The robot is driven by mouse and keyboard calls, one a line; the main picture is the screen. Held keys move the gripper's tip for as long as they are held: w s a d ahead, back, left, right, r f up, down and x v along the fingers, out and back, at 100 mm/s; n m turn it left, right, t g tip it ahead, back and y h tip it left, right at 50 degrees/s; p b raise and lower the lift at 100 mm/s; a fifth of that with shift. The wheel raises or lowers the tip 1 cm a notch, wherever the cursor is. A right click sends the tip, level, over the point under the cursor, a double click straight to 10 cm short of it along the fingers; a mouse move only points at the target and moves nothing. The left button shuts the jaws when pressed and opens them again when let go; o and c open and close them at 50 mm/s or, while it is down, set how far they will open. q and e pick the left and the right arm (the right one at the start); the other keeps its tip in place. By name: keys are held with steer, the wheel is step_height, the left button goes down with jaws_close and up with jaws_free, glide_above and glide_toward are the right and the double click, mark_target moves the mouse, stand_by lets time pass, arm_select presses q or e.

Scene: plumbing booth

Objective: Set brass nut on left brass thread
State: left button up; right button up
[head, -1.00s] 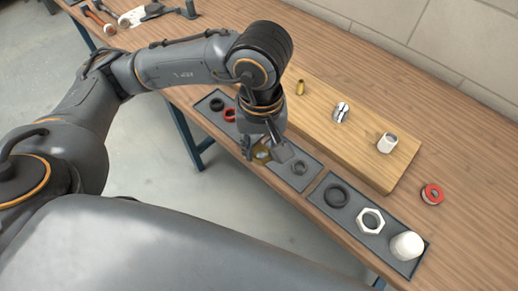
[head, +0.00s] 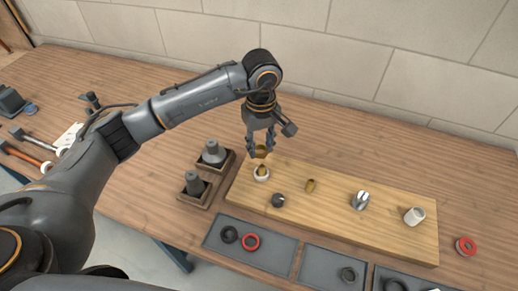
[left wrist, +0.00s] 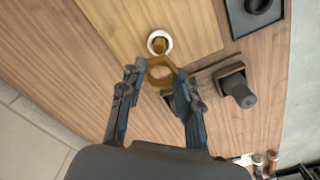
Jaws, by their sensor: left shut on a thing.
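My left gripper (head: 259,146) is shut on the brass nut (head: 261,153), a hexagonal ring. It holds the nut above the back left end of the wooden board, just behind the left brass thread (head: 262,168). That thread stands upright with a white ring (head: 262,176) around its base. In the left wrist view the nut (left wrist: 149,74) sits between the fingertips (left wrist: 157,80), and the thread with its white ring (left wrist: 159,42) shows just beyond it. The nut appears apart from the thread. A second brass piece (head: 310,186) stands farther right on the board. My right gripper is not in view.
The wooden board (head: 400,236) also bears a dark fitting (head: 278,200), a metal fitting (head: 360,201) and a white fitting (head: 414,216). Two grey pieces in dark holders (head: 213,155) stand left. Grey trays (head: 277,255) with rings lie in front. A wall rises behind.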

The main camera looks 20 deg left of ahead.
mark_target(262, 166)
arm_select(q)
steer(key=shift+d+f, duration=0.1)
steer(key=shift+d, duration=0.25)
steer(key=shift+s+d+f, duration=0.1)
steer(key=shift+f, duration=0.15)
steer(key=shift+a+f+b, duration=0.2)
steer(key=shift+f+b, duration=0.2)
steer(key=shift+f, duration=1.1)
steer(key=shift+f+b, duration=0.25)
steer(key=shift+b, duration=0.2)
steer(key=shift+f+b, duration=0.65)
steer(key=shift+f, duration=0.05)
steer(key=shift+f+b, duration=0.6)
steer(key=shift+f, duration=0.05)
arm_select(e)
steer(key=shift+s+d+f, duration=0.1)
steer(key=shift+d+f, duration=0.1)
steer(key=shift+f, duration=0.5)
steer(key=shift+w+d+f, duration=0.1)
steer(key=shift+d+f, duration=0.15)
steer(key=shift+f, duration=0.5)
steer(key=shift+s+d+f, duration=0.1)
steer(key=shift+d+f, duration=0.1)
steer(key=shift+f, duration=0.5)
arm_select(q)
steer(key=shift+m+b, duration=0.6)
steer(key=shift+b, duration=0.1)
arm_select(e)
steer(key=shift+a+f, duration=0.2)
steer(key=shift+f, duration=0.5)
